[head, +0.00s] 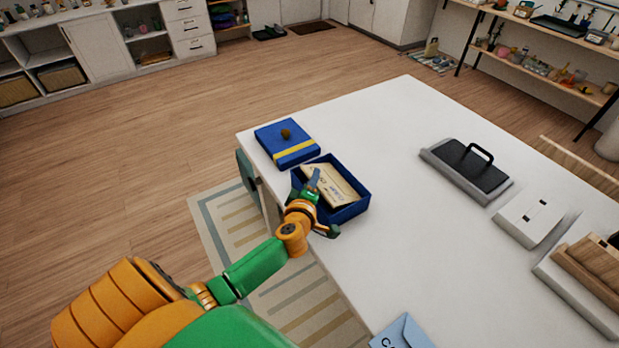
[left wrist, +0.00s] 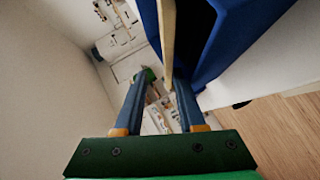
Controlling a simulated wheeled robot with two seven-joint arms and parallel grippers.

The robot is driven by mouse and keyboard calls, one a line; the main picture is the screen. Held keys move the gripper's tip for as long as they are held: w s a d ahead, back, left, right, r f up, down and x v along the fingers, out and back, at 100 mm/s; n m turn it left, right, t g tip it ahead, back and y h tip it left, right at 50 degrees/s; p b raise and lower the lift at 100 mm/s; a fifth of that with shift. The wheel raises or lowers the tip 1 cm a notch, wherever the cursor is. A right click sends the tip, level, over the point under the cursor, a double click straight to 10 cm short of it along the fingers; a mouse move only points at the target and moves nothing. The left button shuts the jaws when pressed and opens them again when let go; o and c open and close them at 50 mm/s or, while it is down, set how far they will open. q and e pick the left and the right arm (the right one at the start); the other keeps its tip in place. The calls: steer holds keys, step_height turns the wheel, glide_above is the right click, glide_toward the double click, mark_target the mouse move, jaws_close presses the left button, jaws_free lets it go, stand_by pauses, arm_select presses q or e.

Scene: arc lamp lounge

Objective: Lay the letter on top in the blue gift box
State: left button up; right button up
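The blue gift box (head: 349,213) stands open near the table's left edge. A cream letter with dark writing (head: 340,186) is at its opening, tilted, with one end against or over the left part of the rim; how far it rests inside I cannot tell. My left gripper (head: 314,181) is at the box's left side, by the letter's end. In the left wrist view my left gripper (left wrist: 161,77) has its fingers apart, with the letter (left wrist: 167,40) edge-on between them, nearer the right finger. The box wall (left wrist: 235,40) is to the right. My right gripper is not in view.
The blue lid (head: 283,146) with yellow band and brown knob lies behind the box. A light blue envelope (head: 402,334) is at the table's front edge. A grey tray with a black handle (head: 467,168) and white holders (head: 535,217) stand to the right. The table's middle is clear.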

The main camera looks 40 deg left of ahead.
arm_select(q)
steer(key=v, duration=1.2)
steer(key=shift+r+b, duration=0.3)
steer(key=shift+b, duration=0.1)
